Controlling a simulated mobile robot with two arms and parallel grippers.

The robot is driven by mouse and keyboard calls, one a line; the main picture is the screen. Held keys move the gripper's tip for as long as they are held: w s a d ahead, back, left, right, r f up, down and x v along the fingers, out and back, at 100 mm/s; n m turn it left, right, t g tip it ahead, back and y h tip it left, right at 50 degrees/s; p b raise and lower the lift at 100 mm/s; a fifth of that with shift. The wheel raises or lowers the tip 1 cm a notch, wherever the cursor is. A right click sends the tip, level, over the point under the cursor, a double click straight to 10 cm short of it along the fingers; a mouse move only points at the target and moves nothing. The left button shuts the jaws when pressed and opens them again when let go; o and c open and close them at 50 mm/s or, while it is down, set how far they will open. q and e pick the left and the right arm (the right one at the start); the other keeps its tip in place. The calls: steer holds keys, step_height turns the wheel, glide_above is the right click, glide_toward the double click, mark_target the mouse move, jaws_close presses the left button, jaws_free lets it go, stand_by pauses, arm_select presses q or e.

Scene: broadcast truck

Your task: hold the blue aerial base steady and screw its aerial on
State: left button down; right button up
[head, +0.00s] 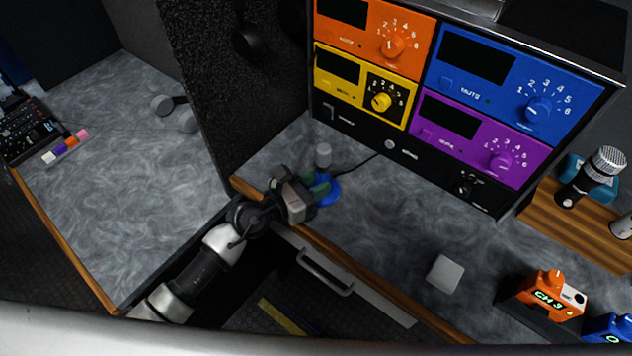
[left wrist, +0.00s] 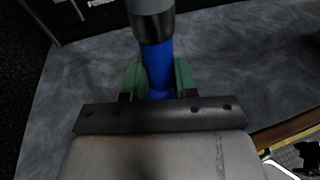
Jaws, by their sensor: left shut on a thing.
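The blue aerial base (head: 331,194) stands upright on the grey counter below the rack. It has a round blue foot and a blue post, which shows well in the left wrist view (left wrist: 157,62). A grey cylinder with a dark lower band (left wrist: 151,20) tops the post; it also shows in the head view (head: 323,155). My left gripper (head: 319,188) is shut on the post, with its green fingers on either side of it. I cannot make out a separate aerial. My right gripper is not in view.
The rack with orange, yellow, blue and purple units (head: 450,90) stands behind the base, and a dark panel (head: 215,75) stands to its left. A white block (head: 445,274), an orange CH 3 pack (head: 548,297) and a wooden microphone stand (head: 570,222) are to the right. Clear counter lies between.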

arm_select(q)
steer(key=shift+f, duration=0.35)
steer(key=c, duration=0.9)
jaws_free()
steer(key=shift+r, duration=0.1)
steer(key=shift+o, duration=0.6)
steer(key=shift+s+a, duration=0.1)
steer(key=b+v, duration=0.2)
steer(key=v, duration=0.8)
steer(key=shift+s+a, duration=0.2)
